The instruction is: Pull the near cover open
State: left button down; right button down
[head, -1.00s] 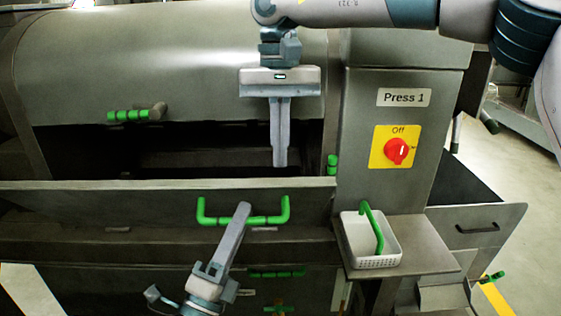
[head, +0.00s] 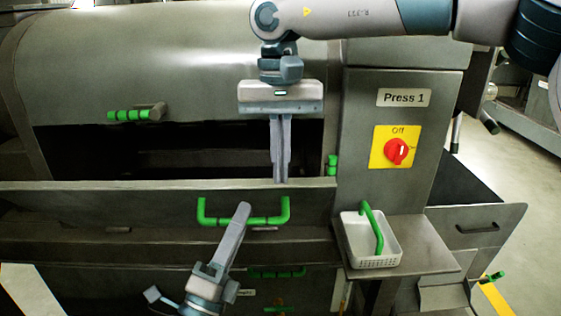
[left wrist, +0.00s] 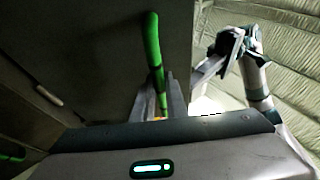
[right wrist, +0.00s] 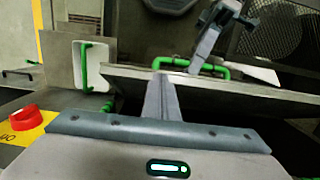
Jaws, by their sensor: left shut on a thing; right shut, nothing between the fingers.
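The near cover (head: 120,204) is a long grey metal panel, with a dark opening behind its top edge. Its green U-shaped handle (head: 285,212) faces me. My left gripper (head: 240,212) is shut on the handle's bar, and the left wrist view shows the green handle (left wrist: 153,45) running down between the fingers. My right gripper (head: 281,180) is shut and empty, pointing down, with its tips at about the cover's top edge in the head view. The right wrist view shows its fingers (right wrist: 163,85) beside the cover (right wrist: 250,90); whether they touch it I cannot tell.
A rounded upper cover (head: 180,60) with a green handle (head: 130,115) lies behind the opening. To the right are the Press 1 panel with a red switch (head: 397,152) and a white basket (head: 352,250) on a shelf (head: 430,255). Another green handle (head: 277,273) sits below.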

pick_arm(q)
jog(key=shift+a+r, duration=0.1)
jog(key=shift+r, duration=0.05)
pick_arm(e)
jog(key=shift+s+a+f, duration=0.1)
jog(key=shift+s+f, duration=0.35)
jog(key=shift+s, duration=0.35)
jog(key=shift+f, duration=0.1)
pick_arm(q)
jog(key=shift+r, duration=0.15)
jog(key=c, duration=1.8)
grip_release()
jog(key=shift+o, duration=0.2)
jog(key=shift+s+r, duration=0.1)
jog(key=shift+s, duration=0.1)
pick_arm(e)
jog(key=shift+w, duration=0.1)
pick_arm(q)
jog(key=f+v, duration=0.1)
jog(key=v, duration=1.1)
jog(key=shift+w, duration=0.2)
pick_arm(e)
jog(key=shift+w+t, duration=0.15)
jog(key=shift+t, duration=0.15)
